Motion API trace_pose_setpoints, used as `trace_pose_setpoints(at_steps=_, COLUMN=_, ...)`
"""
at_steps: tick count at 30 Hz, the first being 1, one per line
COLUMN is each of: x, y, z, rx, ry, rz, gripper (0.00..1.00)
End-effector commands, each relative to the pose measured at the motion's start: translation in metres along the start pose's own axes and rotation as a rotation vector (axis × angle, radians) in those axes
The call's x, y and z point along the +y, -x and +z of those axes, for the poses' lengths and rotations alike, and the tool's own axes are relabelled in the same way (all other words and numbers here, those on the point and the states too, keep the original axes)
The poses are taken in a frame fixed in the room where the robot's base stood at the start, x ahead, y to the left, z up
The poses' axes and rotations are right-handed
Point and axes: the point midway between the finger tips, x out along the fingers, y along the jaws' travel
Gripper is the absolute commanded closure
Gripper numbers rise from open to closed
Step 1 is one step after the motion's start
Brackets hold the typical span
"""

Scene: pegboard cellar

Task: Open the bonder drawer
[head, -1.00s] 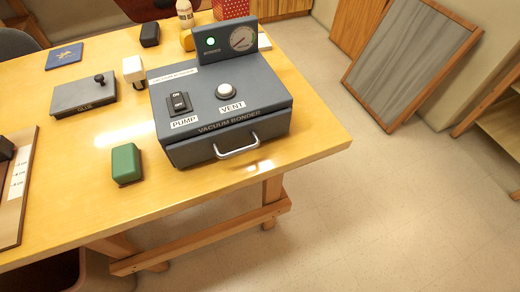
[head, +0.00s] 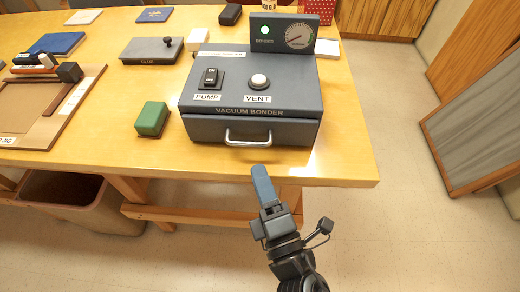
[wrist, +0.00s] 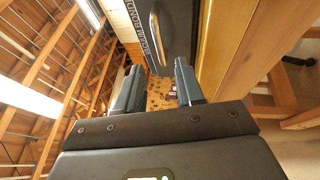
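The grey vacuum bonder (head: 290,92) stands at the front edge of the wooden table in the head view. Its drawer (head: 300,132) looks shut, with a silver bar handle (head: 248,143) on the front. My gripper (head: 263,178) is just in front of and below the handle, apart from it. In the wrist view my gripper (wrist: 158,84) has its two fingers apart with nothing between them. The handle (wrist: 155,36) shows beyond the fingertips, in front of the dark bonder face (wrist: 180,30). A green lamp (head: 265,30) is lit beside the gauge (head: 299,36).
A green block (head: 151,119) sits left of the bonder on the table (head: 90,165). A grey glue plate (head: 150,50) and a wooden tray (head: 75,115) lie farther left. A bin (head: 75,200) stands under the table.

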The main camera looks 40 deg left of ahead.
Motion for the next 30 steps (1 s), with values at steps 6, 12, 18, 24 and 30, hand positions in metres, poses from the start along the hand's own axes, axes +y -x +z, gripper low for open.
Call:
trace_pose_setpoints(at_steps=6, x=0.001, y=-0.030, z=0.001, rx=0.000, ry=0.000, rz=0.002, gripper=0.63)
trace_pose_setpoints(at_steps=12, x=0.000, y=-0.058, z=0.000, rx=0.000, ry=-0.001, rz=0.002, gripper=0.63)
trace_pose_setpoints(at_steps=18, x=0.000, y=-0.072, z=0.000, rx=-0.001, ry=-0.004, rz=0.000, gripper=0.63)
trace_pose_setpoints(at_steps=24, x=0.000, y=-0.073, z=0.001, rx=-0.002, ry=-0.004, rz=0.000, gripper=0.63)
trace_pose_setpoints(at_steps=30, x=0.000, y=-0.073, z=0.001, rx=-0.002, ry=-0.004, rz=0.000, gripper=0.74)
